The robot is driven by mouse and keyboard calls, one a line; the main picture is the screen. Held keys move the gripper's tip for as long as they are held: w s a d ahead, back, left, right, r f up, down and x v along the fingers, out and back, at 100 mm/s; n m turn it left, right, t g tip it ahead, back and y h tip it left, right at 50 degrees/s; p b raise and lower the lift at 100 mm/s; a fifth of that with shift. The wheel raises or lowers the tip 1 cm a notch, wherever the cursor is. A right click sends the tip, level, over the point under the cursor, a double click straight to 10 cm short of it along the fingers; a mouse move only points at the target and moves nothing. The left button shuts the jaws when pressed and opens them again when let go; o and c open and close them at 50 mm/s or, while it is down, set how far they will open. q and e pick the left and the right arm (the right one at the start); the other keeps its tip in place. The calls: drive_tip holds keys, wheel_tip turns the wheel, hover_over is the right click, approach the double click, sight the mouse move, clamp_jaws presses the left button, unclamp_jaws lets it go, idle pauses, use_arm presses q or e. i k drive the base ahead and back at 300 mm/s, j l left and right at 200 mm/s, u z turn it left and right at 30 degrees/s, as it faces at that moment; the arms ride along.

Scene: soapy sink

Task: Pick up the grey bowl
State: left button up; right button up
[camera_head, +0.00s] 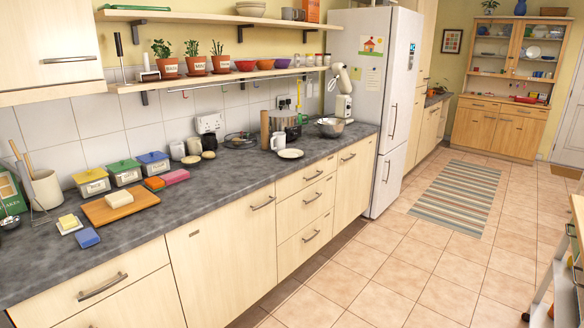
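A silvery grey metal bowl (332,127) sits on the dark worktop (210,185) at its far end, below a cream stand mixer (343,100). I cannot tell whether this is the grey bowl meant, as no other clearly grey bowl shows. Neither of my grippers is in view.
A white plate (291,153) and a white mug (278,141) stand left of the bowl. A wooden board (121,207) and several tins are nearer. The fridge (372,100) stands beyond the worktop. A trolley (556,268) is at the right; the tiled floor (392,262) between is clear.

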sight(330, 128)
drive_tip(key=i+l+z, duration=0.35)
drive_tip(key=i, duration=0.2)
drive_tip(key=i+l+z, duration=0.35)
drive_tip(key=i, duration=0.3)
drive_tip(key=i+z, duration=0.35)
drive_tip(key=i, duration=0.25)
